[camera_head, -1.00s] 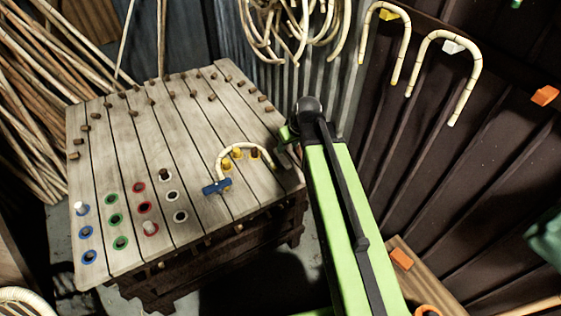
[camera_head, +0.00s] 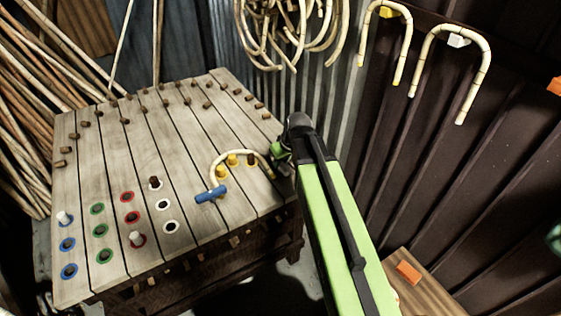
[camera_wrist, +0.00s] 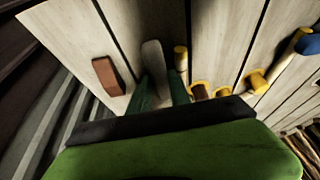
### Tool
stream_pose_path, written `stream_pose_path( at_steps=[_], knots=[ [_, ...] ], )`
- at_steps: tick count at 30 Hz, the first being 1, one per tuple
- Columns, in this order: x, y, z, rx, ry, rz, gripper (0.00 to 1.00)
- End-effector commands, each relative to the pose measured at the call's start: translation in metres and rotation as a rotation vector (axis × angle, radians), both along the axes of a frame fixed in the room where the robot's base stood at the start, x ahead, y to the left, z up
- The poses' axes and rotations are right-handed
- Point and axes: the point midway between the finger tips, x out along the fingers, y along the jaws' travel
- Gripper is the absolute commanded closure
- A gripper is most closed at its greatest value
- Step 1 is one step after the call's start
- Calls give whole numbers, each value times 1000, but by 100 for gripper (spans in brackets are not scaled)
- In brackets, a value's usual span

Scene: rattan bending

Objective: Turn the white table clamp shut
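The white table clamp (camera_wrist: 153,58) shows in the wrist view as a pale grey-white bar on the planks. My gripper (camera_wrist: 161,88) is right at it, with its two dark green fingers apart and the bar's near end between them. Whether the fingers press on it cannot be told. In the head view my gripper (camera_head: 280,152) is at the table's right edge and the white clamp is hidden there. A bent cane (camera_head: 238,153) curves around yellow pegs from the blue clamp (camera_head: 211,194) towards my gripper. Its yellow-marked end (camera_wrist: 180,58) lies close beside my right finger.
The slatted table (camera_head: 105,160) carries brown pegs at the back and coloured ring holes at the front left. A brown block (camera_wrist: 108,76) is left of my fingers. Bent canes (camera_head: 470,60) hang on the dark wall. An orange block (camera_head: 408,272) lies on wood at lower right.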

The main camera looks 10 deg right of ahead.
Motion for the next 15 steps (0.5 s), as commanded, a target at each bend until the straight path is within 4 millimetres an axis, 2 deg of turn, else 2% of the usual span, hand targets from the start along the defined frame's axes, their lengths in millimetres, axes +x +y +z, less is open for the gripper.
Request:
stream_pose_path(
  at_steps=[5, 6, 15],
  knots=[
    [0, 1, 0, 3, 0, 0, 100],
    [0, -6, 0, 4, -1, -14, 100],
    [0, -1, 0, 3, 0, -51, 100]
  ],
)
